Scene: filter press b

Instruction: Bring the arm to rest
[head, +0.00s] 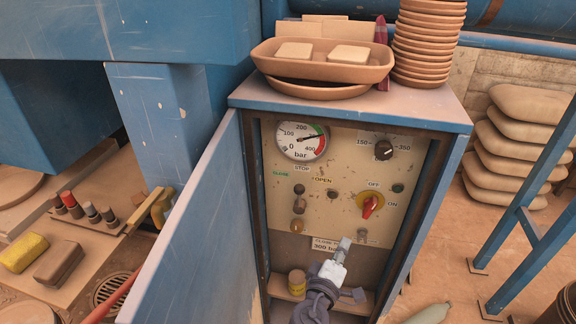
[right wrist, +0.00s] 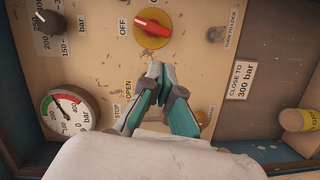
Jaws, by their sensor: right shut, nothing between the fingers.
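My right gripper (head: 343,252) is in front of the lower part of the control panel (head: 340,215) in an open blue cabinet. In the right wrist view its fingers (right wrist: 157,72) are together and empty, below the red rotary switch (right wrist: 153,27). In the head view that red switch (head: 369,204) sits on a yellow disc, its handle roughly in line with the OFF label. The fingers appear apart from the switch. The pressure gauge (head: 302,141) has its needle near the green band. My left gripper is not in view.
The open cabinet door (head: 195,235) stands left of the panel. Terracotta trays (head: 322,66) and stacked bowls (head: 428,45) are on top. Blue frame legs (head: 530,225) and sacks (head: 515,135) are at right.

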